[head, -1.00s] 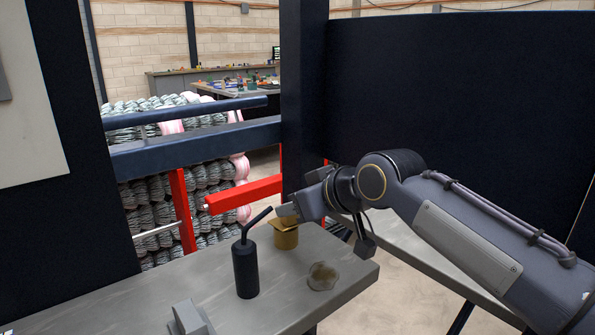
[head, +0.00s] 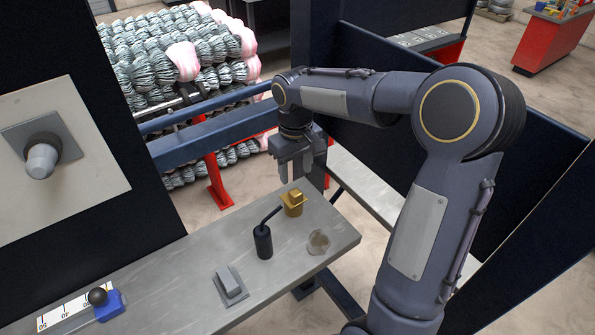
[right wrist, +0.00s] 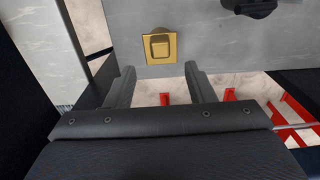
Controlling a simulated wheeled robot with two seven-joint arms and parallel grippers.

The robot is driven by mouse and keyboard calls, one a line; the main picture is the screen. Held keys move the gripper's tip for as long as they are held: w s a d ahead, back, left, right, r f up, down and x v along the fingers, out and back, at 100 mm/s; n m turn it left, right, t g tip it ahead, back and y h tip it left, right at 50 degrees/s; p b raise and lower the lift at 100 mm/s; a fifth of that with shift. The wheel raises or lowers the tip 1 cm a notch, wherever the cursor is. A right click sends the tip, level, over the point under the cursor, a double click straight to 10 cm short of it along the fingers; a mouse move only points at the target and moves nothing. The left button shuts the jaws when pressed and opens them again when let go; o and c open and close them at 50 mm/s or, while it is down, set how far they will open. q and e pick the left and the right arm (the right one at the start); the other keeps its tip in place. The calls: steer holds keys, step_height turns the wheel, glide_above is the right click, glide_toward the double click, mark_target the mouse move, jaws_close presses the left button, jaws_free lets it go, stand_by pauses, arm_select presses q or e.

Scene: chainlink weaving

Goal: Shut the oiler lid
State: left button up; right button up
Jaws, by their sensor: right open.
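The brass oiler (head: 292,209) stands upright near the far edge of the grey bench. Its lid (head: 293,195) looks flat on top, with a small raised square block; from the right wrist view the lid (right wrist: 160,47) covers the top as a square plate. My right gripper (head: 296,175) points down, above and beyond the oiler in the head view, apart from it. In the right wrist view its two fingers (right wrist: 159,70) are spread, with nothing between them. My left gripper is not in view.
A round translucent piece (head: 319,241) and a grey block (head: 229,284) lie on the bench (head: 178,278). A blue block with a black knob (head: 108,304) sits at left. A blue rail (head: 205,134) runs behind.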

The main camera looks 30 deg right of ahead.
mark_target(297, 193)
step_height(297, 193, down, 8)
steer(key=shift+r+p, duration=0.15)
steer(key=shift+p, duration=0.3)
steer(key=c, duration=1)
steer(key=b, duration=0.1)
steer(key=f+t+b, duration=0.1)
steer(key=b, duration=0.1)
steer(key=shift+s, duration=0.2)
steer(key=shift+r+b, duration=0.1)
steer(key=shift+b, duration=0.2)
steer(key=shift+r+p, duration=0.25)
steer(key=shift+p, duration=0.05)
steer(key=o, duration=1)
